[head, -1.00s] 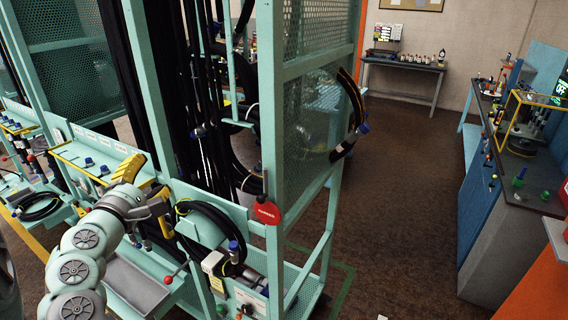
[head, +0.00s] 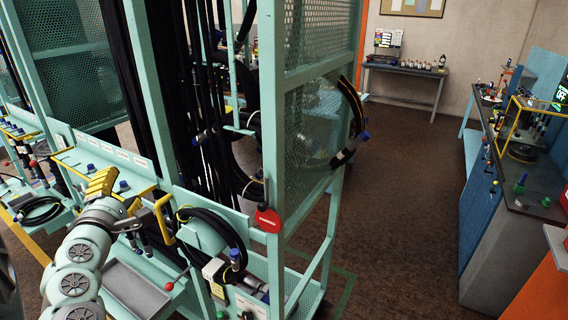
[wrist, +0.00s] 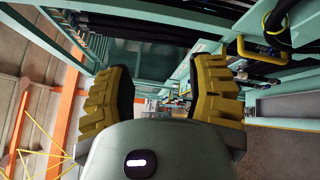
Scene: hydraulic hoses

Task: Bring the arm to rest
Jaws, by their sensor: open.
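My gripper (head: 134,195) is at the lower left of the head view, in front of the teal hose rack (head: 277,120). Its yellow ridged fingers are spread apart with nothing between them. In the wrist view my gripper (wrist: 160,95) also shows open and empty, with a finger on each side. My grey arm rises from the bottom left of the head view to the gripper. A coiled black hose (head: 215,228) with a blue end hangs on the rack just right of the gripper.
A grey tray (head: 135,288) lies below the gripper. Another hose (head: 352,125) hangs on the rack's right side. The brown floor (head: 405,200) is clear up to the workbench (head: 520,190) at right.

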